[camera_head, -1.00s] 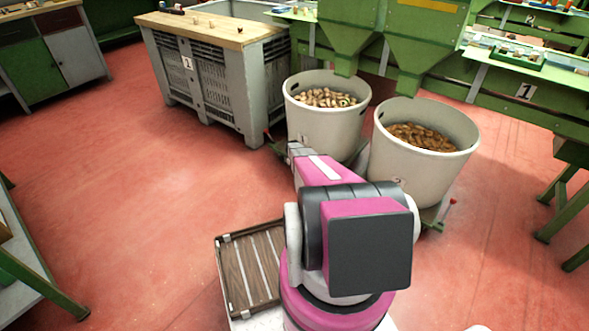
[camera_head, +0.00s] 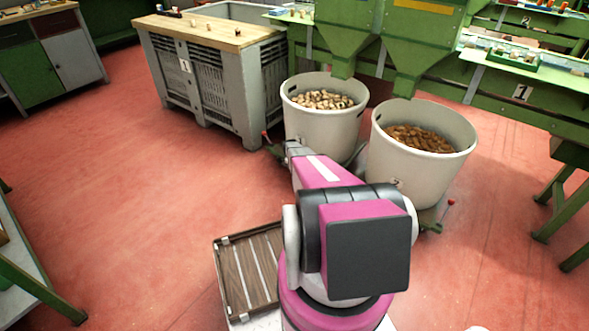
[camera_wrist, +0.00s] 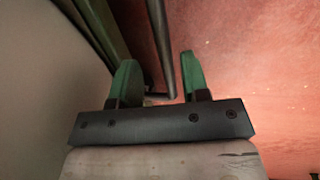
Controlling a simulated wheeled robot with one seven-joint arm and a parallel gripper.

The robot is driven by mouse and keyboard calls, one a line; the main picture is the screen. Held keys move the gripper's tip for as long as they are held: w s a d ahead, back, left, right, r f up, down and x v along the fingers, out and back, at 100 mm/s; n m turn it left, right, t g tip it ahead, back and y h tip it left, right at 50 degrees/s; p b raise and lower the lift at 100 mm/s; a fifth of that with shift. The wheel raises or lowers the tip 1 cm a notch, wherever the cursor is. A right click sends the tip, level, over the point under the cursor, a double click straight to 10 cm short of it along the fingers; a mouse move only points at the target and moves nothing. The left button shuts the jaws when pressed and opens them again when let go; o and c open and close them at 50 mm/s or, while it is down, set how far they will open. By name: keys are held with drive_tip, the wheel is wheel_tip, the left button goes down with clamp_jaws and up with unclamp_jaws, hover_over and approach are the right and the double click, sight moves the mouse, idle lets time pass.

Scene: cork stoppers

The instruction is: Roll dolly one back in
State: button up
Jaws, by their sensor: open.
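Two pale bins full of corks stand on low dollies: a left bin (camera_head: 322,124) and a right bin (camera_head: 420,168) with a small plate that seems to read 2. A red-tipped lever (camera_head: 266,138) rises from the left dolly, and another (camera_head: 449,204) from the right dolly. My gripper (camera_wrist: 157,60) is open, with green fingers. A dark rod (camera_wrist: 167,80) shows between the fingers in the wrist view; I cannot tell whether they touch it. A pale curved wall, seemingly the left bin (camera_wrist: 35,100), is close on the left. In the head view my arm partly hides the left dolly.
Green hoppers (camera_head: 425,50) hang behind the bins. A grey crate with a wooden top (camera_head: 215,32) stands left of them. Green benches (camera_head: 530,105) are at the right, and another bench (camera_head: 25,270) at the left edge. Red floor (camera_head: 130,190) is clear at the left.

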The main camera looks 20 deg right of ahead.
wheel_tip(320, 180, up, 8)
drive_tip(key=a, duration=0.1)
drive_tip(key=shift+s+a, duration=0.15)
drive_tip(key=shift+s, duration=0.25)
drive_tip(key=shift+r, duration=0.1)
